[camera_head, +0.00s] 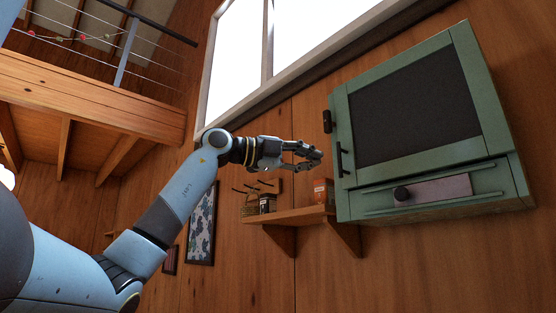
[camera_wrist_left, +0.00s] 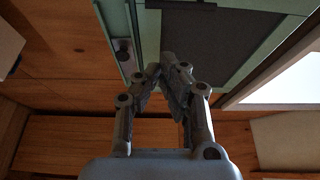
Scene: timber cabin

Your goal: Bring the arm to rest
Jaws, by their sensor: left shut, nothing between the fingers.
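My left arm comes in from the left in the head view and reaches up toward the wall. My left gripper (camera_head: 314,155) is at its end, shut and empty, in front of the wall and to the left of the green cabinet (camera_head: 487,100). The left wrist view shows the gripper fingers (camera_wrist_left: 160,72) meeting at their tips, with the cabinet (camera_wrist_left: 115,20) and its dark panel behind them. I cannot tell from the head view how far the fingertips are from the cabinet. My right gripper is in neither view.
A wooden shelf (camera_head: 290,215) below the gripper holds a small orange box (camera_head: 322,192) and a dark item (camera_head: 267,204). The cabinet has dark handles and a lower rail with a pinkish-grey panel (camera_head: 440,190). A window (camera_head: 240,60) is above. A framed picture (camera_head: 201,225) hangs lower left.

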